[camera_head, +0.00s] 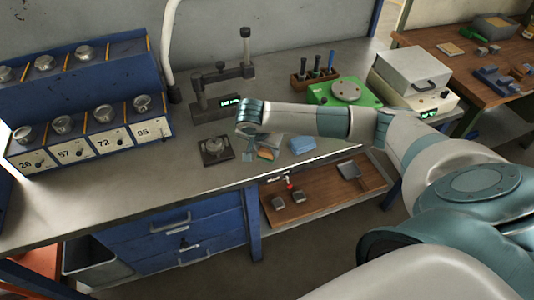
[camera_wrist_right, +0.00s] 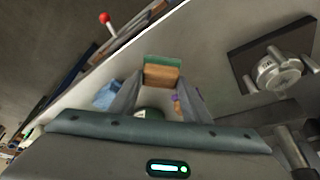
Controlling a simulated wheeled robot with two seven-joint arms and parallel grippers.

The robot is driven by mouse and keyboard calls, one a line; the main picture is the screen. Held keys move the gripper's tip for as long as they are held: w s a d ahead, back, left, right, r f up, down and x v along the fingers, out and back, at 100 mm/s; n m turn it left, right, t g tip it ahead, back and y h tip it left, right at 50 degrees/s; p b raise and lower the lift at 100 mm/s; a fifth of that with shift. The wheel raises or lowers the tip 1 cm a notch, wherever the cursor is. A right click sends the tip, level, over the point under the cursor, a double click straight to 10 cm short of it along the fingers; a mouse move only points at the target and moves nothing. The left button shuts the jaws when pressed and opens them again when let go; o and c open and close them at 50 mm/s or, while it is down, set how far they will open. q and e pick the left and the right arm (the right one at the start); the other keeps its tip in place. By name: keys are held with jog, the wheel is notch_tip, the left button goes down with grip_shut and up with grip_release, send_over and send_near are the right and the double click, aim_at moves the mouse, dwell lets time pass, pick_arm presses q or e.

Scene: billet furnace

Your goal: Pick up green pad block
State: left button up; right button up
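The green pad block appears in the right wrist view as a small block (camera_wrist_right: 162,74) with an orange-brown face and a green edge. It lies on the grey bench top, and in the head view it shows partly (camera_head: 266,154) below my right gripper (camera_head: 262,146). In the right wrist view my right gripper (camera_wrist_right: 165,92) is open, its two fingers apart. The block is between or just beyond the fingertips; I cannot tell whether they touch it. My left gripper is in neither view.
A blue block (camera_head: 302,145) lies close to the right of the gripper. A dark gauge stand (camera_head: 215,107) and a green device (camera_head: 345,93) stand behind. The bench's front edge is close.

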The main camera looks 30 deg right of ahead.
aim_at(267, 151)
jog(key=shift+c, duration=0.5)
jog(key=shift+r+b, duration=0.75)
jog(key=shift+r, duration=0.1)
notch_tip(267, 151, up, 2)
jog(key=shift+d+r+b, duration=0.15)
jog(key=shift+b, duration=0.65)
jog(key=s+d+r+b, duration=0.5)
jog(key=s+d+r, duration=0.2)
jog(key=d, duration=0.1)
jog(key=shift+s+d, duration=0.3)
